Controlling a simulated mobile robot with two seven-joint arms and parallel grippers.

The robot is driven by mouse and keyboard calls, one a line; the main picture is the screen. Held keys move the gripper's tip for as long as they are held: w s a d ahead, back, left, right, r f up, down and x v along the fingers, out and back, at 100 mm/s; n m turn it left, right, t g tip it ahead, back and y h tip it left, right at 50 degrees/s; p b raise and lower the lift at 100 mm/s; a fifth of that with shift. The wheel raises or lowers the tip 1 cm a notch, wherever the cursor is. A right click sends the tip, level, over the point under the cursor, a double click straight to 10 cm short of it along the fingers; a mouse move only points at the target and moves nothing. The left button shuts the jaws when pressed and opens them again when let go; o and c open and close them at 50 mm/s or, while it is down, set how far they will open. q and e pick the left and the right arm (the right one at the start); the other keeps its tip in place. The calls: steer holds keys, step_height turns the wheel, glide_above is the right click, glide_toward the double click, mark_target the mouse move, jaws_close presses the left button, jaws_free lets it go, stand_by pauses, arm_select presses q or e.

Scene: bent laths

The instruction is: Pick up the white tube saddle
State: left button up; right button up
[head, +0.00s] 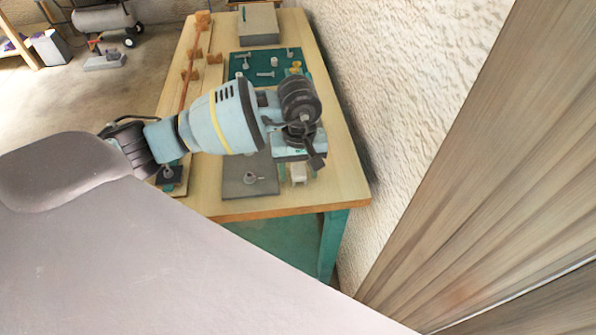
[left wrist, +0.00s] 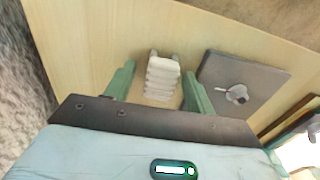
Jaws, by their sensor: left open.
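The white tube saddle (left wrist: 162,80) is a small, pale, ribbed piece lying on the wooden table. In the left wrist view it lies between the two green fingers of my left gripper (left wrist: 155,76), with a gap on both sides. In the head view the saddle (head: 298,174) shows near the table's front right, just below my left gripper (head: 298,162), which partly covers it. My left gripper is open and empty. My right gripper is not in view.
A grey plate (left wrist: 262,78) with a knob lies beside the saddle; it also shows in the head view (head: 235,186). A green mat (head: 240,62) with small parts, a grey box (head: 259,26) and a lath with wooden blocks (head: 187,75) lie farther back. A rough wall (head: 400,70) stands close on the right.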

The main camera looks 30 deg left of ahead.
mark_target(299, 169)
arm_select(q)
steer(key=shift+c, duration=0.4)
steer(key=c, duration=1.1)
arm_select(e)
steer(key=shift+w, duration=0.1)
